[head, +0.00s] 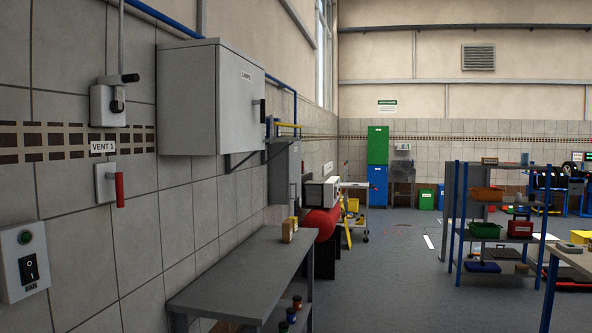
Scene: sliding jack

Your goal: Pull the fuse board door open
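A grey wall cabinet (187,100) that looks like the fuse board hangs on the tiled wall at the left in the head view. Its door (236,115) faces right and looks shut. The door carries a small label that seems to read LAMPS, and a dark handle (257,112) near its far edge. A second, smaller grey box (284,174) is on the wall farther back, partly hidden. Neither of my grippers is in view.
A grey bench (240,267) stands along the wall below the cabinet, with small boxes on it. Wall switches (26,264) and a red-handled lever (119,189) are nearer left. Open floor (400,270) lies right of the bench, before a blue-framed shelf (455,215).

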